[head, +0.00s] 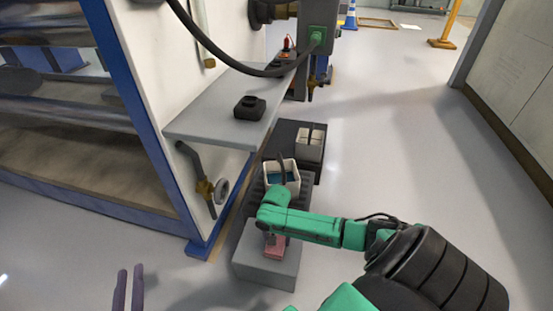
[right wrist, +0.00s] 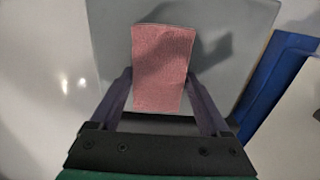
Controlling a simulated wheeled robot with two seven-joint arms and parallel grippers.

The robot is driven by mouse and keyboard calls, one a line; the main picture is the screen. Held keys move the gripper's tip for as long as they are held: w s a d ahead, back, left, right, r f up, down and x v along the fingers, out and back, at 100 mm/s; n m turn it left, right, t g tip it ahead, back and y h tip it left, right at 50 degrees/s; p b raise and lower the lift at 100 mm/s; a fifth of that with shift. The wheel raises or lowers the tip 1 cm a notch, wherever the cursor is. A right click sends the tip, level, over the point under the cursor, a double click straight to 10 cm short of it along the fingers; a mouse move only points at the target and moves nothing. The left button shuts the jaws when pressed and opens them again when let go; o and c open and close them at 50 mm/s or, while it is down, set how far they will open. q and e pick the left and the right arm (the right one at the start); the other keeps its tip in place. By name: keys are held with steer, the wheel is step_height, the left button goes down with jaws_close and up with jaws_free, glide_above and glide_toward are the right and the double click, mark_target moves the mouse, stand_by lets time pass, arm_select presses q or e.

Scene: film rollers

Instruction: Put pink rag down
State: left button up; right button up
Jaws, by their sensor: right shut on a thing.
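The pink rag (head: 275,248) is a small, flat, textured pink piece over the front part of a grey block-like surface (head: 265,271). It also shows between the fingers in the right wrist view (right wrist: 163,65). My right gripper (head: 273,237) points down and is shut on the rag's near part. A shadow falls beside the rag; I cannot tell whether its underside touches the grey surface. My left gripper (head: 129,288) shows at the bottom left, with two purple fingers apart and nothing between them.
A white bin (head: 293,180) with a dark handle stands just behind my right gripper, with a dark box (head: 311,150) beyond. A grey shelf (head: 215,125) holding a black object (head: 249,107) juts from the machine at left. Floor at right is clear.

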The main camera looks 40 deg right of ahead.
steer(key=o, duration=1)
steer(key=shift+f, duration=0.1)
